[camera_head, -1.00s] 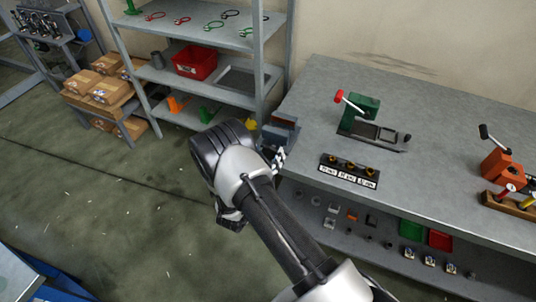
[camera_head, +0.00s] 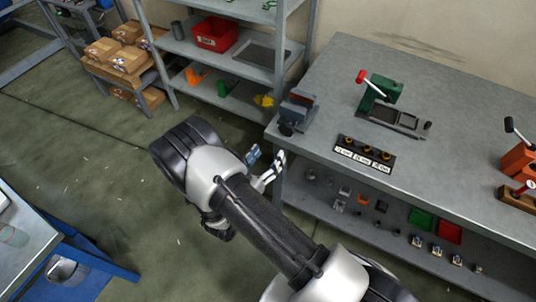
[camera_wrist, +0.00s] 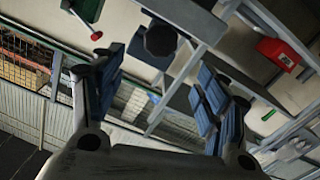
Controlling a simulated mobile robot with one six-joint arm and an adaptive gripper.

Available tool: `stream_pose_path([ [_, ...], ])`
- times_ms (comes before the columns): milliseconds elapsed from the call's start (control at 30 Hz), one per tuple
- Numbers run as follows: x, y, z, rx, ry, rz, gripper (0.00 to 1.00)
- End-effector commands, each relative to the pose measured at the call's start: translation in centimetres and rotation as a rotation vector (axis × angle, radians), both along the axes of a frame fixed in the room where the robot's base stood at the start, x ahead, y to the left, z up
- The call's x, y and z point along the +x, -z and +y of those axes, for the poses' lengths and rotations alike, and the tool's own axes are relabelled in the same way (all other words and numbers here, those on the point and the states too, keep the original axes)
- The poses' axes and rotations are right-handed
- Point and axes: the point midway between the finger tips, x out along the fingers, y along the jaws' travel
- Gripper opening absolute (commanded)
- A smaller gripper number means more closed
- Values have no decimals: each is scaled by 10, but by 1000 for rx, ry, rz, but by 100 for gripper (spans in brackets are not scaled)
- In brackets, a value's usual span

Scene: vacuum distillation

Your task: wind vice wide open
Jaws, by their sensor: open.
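The vice (camera_head: 300,108) is a grey-blue block at the near left corner of the workbench. A dark round part (camera_head: 287,129) shows on its front, below the block. How far its jaws stand apart is too small to tell. My gripper (camera_head: 266,164) is open and empty, off the bench's left end, apart from the vice and below-left of it in the picture. In the wrist view, my two blue-padded fingers (camera_wrist: 160,88) are spread wide. The vice (camera_wrist: 188,12) shows at the top there, cut off by the edge, with its dark round part (camera_wrist: 160,40) above the finger gap.
A green press with a red-tipped lever (camera_head: 381,90) and a dark strip with labels (camera_head: 365,154) stand right of the vice. An orange device (camera_head: 518,158) is farther right. The shelf rack (camera_head: 232,60) stands behind. The floor left of the bench is open.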

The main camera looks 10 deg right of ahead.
Motion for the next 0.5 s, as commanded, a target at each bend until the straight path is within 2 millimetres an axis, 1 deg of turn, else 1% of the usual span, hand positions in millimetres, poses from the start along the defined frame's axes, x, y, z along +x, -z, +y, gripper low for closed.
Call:
stream_pose_path([
  [67, -1, 0, 1, 3, -1, -2, 67],
  [133, -6, -2, 6, 26, -5, -16, 67],
  [300, -35, -7, 27, 151, -7, -106, 67],
  [400, -47, -5, 32, 204, -4, -147, 67],
  [500, -46, -2, 30, 226, 2, -165, 67],
])
